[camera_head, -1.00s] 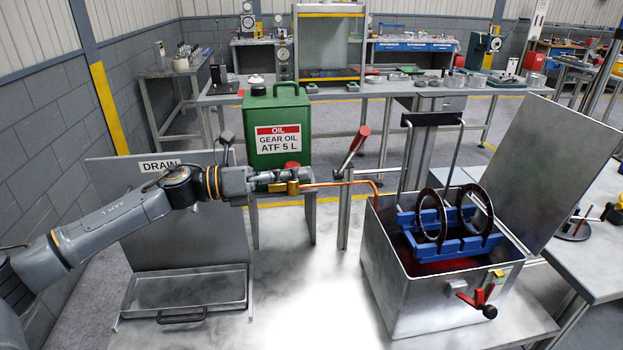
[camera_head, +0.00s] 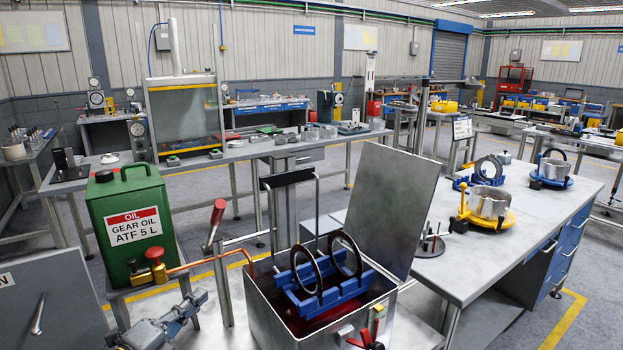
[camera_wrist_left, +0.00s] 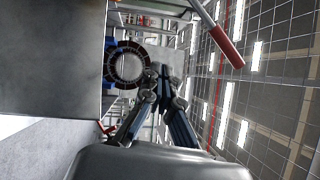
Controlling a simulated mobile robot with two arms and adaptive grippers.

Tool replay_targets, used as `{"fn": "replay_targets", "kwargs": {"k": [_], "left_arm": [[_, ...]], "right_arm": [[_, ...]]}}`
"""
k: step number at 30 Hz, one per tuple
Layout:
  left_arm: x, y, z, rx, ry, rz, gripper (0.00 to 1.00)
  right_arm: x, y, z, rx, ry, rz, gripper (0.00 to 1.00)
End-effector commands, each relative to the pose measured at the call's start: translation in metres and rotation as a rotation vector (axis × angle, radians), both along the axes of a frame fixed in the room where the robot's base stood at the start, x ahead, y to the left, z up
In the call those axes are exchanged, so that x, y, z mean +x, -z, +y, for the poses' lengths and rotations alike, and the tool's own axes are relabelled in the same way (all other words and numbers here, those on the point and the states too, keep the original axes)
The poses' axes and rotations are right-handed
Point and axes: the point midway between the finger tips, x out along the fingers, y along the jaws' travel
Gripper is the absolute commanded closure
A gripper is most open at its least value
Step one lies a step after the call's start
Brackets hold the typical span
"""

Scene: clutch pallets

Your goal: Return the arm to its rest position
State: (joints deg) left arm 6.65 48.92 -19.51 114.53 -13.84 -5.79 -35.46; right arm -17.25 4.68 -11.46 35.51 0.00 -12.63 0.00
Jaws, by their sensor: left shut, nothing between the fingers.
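My left gripper (camera_head: 200,298) is in the lower left of the head view, in front of and below the oil can's tap. Its fingers are together with nothing between them. In the left wrist view its two fingers (camera_wrist_left: 161,72) also meet at their tips. It is apart from the brass tap (camera_head: 156,274) with the red knob and from the metal tank (camera_head: 265,325). The rest of my left arm is mostly outside the head view. My right gripper is not in view.
A green gear oil can (camera_head: 130,215) stands at left. A copper pipe (camera_head: 215,260) and a red-handled lever (camera_head: 217,213) lie between it and the tank. A blue rack (camera_head: 312,305) with dark rings sits in the tank. A workbench (camera_head: 440,280) stands at right.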

Motion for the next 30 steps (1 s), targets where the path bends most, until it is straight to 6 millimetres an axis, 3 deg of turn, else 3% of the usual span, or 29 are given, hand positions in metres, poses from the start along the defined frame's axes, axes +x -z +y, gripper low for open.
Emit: {"fn": "replay_targets", "kwargs": {"k": [1, 5, 9, 12, 18, 26, 27, 30], "left_arm": [[-0.009, 0.024, -0.004, -0.121, -0.066, 0.109, 1.0], [-0.037, 0.083, -0.001, -0.399, -0.268, 0.39, 1.0], [-0.094, 0.149, 0.001, -0.672, -0.51, 0.703, 1.0], [-0.14, 0.185, 0.0, -0.822, -0.674, 0.894, 1.0], [-0.221, 0.226, -0.008, -1.007, -0.931, 1.166, 1.0], [-0.309, 0.246, -0.022, -1.146, -1.202, 1.414, 1.0], [-0.315, 0.252, -0.023, -1.153, -1.229, 1.434, 1.0], [-0.306, 0.278, -0.023, -1.139, -1.229, 1.435, 1.0]], "right_arm": [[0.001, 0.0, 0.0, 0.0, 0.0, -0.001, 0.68], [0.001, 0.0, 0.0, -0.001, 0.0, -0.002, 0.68], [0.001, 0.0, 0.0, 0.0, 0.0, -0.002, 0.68], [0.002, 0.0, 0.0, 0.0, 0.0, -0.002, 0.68], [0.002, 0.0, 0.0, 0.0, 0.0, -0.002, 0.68], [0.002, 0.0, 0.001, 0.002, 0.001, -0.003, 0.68], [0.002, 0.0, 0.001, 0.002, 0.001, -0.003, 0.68], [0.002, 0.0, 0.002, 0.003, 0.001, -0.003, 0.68]]}}
